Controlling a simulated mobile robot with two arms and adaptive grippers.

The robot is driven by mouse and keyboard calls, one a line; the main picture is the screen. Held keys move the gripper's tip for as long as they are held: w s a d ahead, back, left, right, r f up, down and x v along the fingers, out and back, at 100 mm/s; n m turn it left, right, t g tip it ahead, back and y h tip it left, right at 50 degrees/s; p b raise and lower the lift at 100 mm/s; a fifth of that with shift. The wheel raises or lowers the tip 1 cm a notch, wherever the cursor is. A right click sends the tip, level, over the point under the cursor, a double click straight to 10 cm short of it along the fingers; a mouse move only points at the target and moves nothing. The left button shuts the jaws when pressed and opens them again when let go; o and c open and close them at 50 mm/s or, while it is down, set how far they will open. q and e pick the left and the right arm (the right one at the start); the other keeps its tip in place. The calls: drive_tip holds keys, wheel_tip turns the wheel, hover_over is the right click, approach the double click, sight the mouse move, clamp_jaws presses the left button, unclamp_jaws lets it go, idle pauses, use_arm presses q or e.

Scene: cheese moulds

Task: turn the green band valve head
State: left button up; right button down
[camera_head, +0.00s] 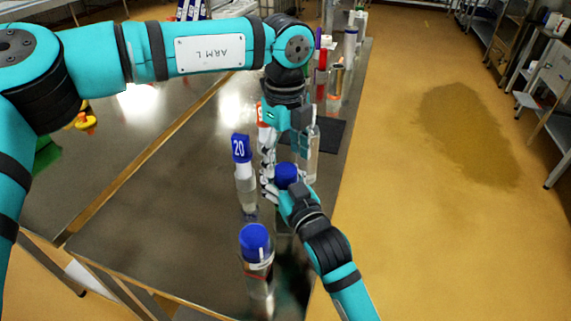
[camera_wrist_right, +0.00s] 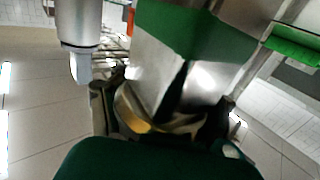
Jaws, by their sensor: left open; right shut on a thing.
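I cannot pick out the green band valve head for certain in the head view. In the right wrist view a large pale metal block with a green band (camera_wrist_right: 195,27) fills the upper middle, close to the camera. My left gripper (camera_head: 268,190) points down, open, just left of a blue-capped bottle (camera_head: 286,173). My right gripper (camera_head: 289,192) comes up from the lower right and is shut at that bottle, just below its cap. The bottle's body is mostly hidden by the grippers.
A bottle with a blue "20" tag (camera_head: 240,149) stands left of the grippers, and another blue-capped bottle (camera_head: 255,242) stands nearer. Several bottles and a red-topped one (camera_head: 321,60) line the back. The steel table (camera_head: 165,225) is clear at left; its right edge is close.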

use_arm(q)
drive_tip(key=shift+f, duration=1.35)
drive_tip(key=shift+c, duration=0.3)
drive_tip(key=c, duration=1.1)
drive_tip(key=shift+m, duration=0.4)
drive_tip(key=m, duration=0.2)
drive_tip(key=shift+m, duration=2.2)
